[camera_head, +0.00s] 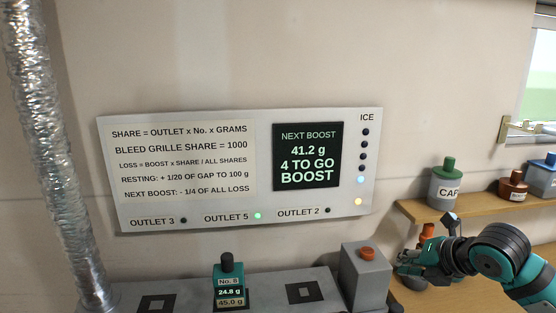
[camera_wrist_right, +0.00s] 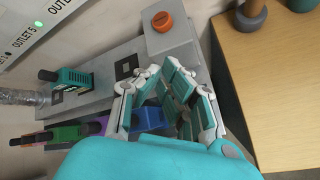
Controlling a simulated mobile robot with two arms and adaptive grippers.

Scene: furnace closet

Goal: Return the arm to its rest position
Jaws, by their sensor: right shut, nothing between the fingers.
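My right arm comes in from the right in the head view. Its teal and black gripper (camera_head: 412,262) is shut and empty, just right of a grey box (camera_head: 362,283) with an orange button (camera_head: 367,253) on top. In the wrist view the shut gripper (camera_wrist_right: 160,85) shows above colored blocks, including a blue one (camera_wrist_right: 146,117), and the orange button (camera_wrist_right: 162,21) is clear of the fingers. My left gripper is not in view.
A teal block marked No. 5 (camera_head: 230,283) stands on the grey bench (camera_head: 185,288) between two square black-framed outlets. A board (camera_head: 240,170) reads 41.2 g, 4 TO GO, with OUTLET 5 lit green. A wooden shelf (camera_head: 470,204) holds jars. A foil duct (camera_head: 62,140) stands left.

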